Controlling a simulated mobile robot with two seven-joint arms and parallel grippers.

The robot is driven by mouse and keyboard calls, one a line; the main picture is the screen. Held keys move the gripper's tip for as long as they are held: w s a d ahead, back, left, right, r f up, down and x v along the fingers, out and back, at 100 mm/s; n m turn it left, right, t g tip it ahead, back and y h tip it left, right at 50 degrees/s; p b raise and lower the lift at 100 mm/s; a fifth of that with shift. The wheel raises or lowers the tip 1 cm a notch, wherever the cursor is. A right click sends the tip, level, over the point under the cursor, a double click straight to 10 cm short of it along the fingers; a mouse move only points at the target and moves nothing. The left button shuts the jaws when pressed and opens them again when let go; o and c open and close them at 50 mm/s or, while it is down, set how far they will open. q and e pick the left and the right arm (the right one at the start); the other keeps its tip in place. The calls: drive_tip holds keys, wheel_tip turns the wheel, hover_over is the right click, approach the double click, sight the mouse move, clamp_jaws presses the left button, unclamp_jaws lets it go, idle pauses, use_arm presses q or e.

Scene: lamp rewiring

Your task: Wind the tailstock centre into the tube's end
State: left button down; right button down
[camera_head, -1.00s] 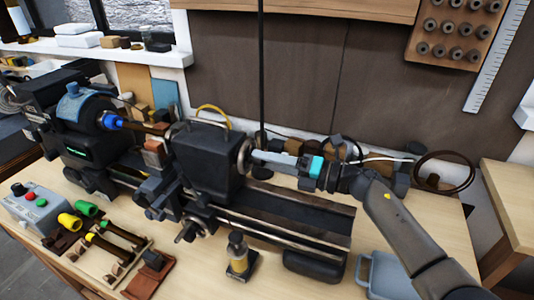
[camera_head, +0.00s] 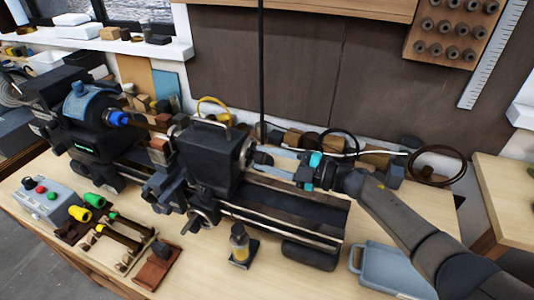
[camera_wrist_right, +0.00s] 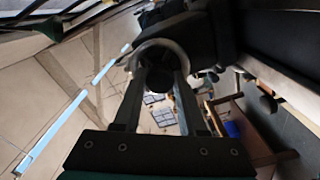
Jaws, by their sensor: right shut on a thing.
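The tailstock (camera_head: 208,158) is a dark block on the lathe bed, with a pale metal handwheel (camera_head: 246,153) on its right side. My right gripper (camera_head: 257,158) reaches it from the right and is shut on the handwheel; the ring also shows between the fingertips in the wrist view (camera_wrist_right: 160,52). The brown tube (camera_head: 152,125) runs from the blue chuck end (camera_head: 119,118) at the left towards the tailstock. Where the centre meets the tube's end is too small and partly hidden to tell. My left gripper is not in view.
A grey open tray (camera_head: 388,268) stands at the right front below my right arm. A small bottle (camera_head: 240,245) stands in front of the bed. A control box (camera_head: 45,198) and several coloured-handled tools lie at the left front. Coils and blocks line the wall behind.

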drive_tip(key=m+p, duration=0.1)
drive_tip(key=m, duration=0.3)
drive_tip(key=shift+m, duration=0.3)
drive_tip(key=shift+m+p, duration=0.85)
drive_tip(key=shift+m, duration=1.35)
drive_tip(key=shift+c, duration=2.3)
unclamp_jaws()
drive_tip(key=b+v, duration=0.2)
drive_tip(key=v, duration=1.3)
drive_tip(key=shift+s+d, duration=0.1)
